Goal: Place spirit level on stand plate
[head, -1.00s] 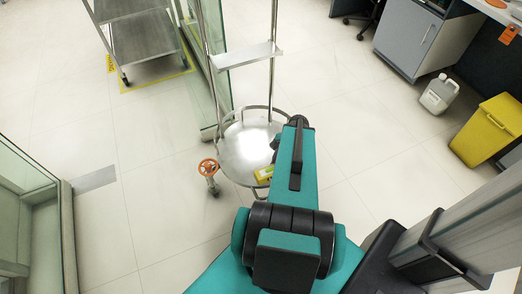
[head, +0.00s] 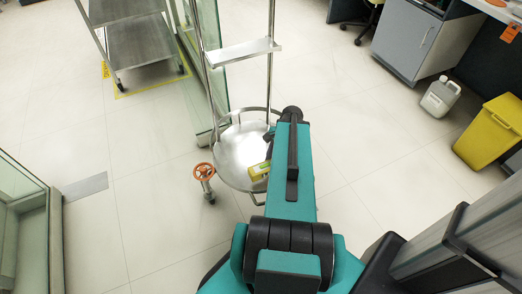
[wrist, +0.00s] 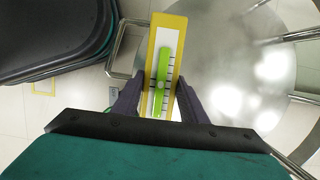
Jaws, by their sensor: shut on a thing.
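The spirit level (wrist: 166,50) is a yellow-framed block with a green vial and black marks. My gripper (wrist: 160,100) is shut on it in the wrist view. In the head view the level (head: 259,171) shows as a small yellow piece left of my arm, over the lower right part of the plate. The stand plate (head: 236,150) is a round shiny metal disc with a raised rail around it. It also shows in the wrist view (wrist: 225,60), right of the level. I cannot tell whether the level touches the plate. My fingertips are hidden by my arm in the head view.
Upright poles and a small shelf (head: 243,52) rise above the plate. An orange valve wheel (head: 203,171) stands left of it. A glass panel (head: 180,50) is behind. A metal cart (head: 140,45), a yellow bin (head: 490,133) and a jug (head: 440,97) stand farther off.

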